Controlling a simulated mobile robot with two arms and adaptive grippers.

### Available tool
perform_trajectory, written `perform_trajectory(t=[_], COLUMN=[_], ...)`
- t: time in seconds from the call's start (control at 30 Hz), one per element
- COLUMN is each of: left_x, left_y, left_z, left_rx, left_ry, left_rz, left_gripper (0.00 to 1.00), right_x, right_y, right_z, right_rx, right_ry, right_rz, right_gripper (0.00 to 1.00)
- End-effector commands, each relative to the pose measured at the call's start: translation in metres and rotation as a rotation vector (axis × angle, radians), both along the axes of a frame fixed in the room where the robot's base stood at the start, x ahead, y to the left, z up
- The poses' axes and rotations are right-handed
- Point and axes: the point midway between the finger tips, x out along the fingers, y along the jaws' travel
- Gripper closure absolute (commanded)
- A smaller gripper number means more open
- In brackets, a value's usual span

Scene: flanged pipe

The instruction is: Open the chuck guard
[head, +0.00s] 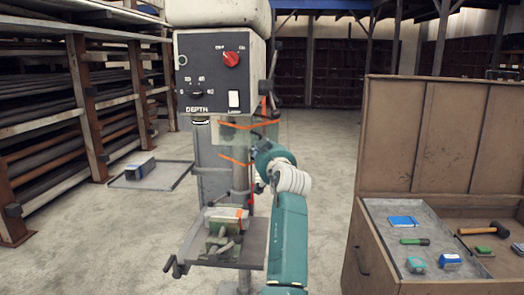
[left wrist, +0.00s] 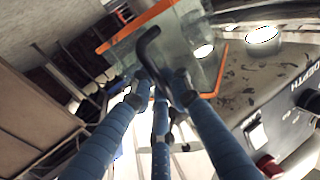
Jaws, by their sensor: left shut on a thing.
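The drill press (head: 222,75) stands in the middle of the head view, with its control box above. The chuck guard (head: 236,143) is a clear panel with orange edge strips below the box. In the left wrist view the guard (left wrist: 190,50) fills the upper middle, with a dark bent handle (left wrist: 148,48) in front of it. My left gripper (left wrist: 163,88) has its fingers closed around this handle. In the head view the left gripper (head: 266,165) is at the guard's right side, its fingertips partly hidden. The chuck behind the guard is hard to make out. My right gripper is not seen.
A vise (head: 224,232) with a workpiece sits on the press table below the guard. An open wooden chest (head: 378,262) with tools stands at right. Racks of bars (head: 85,100) line the left, and a flat tray (head: 170,178) lies behind. Floor between is clear.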

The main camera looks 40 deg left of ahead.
Motion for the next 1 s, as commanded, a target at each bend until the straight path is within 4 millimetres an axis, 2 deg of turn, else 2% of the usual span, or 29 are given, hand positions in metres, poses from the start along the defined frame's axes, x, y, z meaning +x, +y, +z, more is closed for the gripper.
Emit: perform_trajectory(t=[0.03, 0.43, 0.6, 0.63, 0.7, 1.0], left_x=[0.001, 0.002, 0.002, 0.002, 0.002, 0.001], left_y=[-0.001, -0.001, -0.001, -0.001, -0.001, 0.000], left_z=[-0.005, -0.004, -0.005, -0.005, -0.004, -0.001], left_rx=[-0.006, -0.006, -0.006, -0.006, -0.006, -0.002], left_ry=[0.006, 0.007, 0.007, 0.007, 0.006, 0.002], left_rz=[-0.002, -0.003, -0.003, -0.003, -0.003, -0.002], left_gripper=[1.00, 1.00, 1.00, 0.83, 0.69, 0.68], right_x=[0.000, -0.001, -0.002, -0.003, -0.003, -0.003], right_y=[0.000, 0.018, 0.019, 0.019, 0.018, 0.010], right_z=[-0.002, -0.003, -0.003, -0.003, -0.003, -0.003], right_rx=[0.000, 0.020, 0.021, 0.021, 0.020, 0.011], right_ry=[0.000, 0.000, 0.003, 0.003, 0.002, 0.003], right_rz=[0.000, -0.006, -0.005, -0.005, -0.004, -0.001], right_gripper=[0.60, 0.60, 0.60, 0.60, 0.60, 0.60])
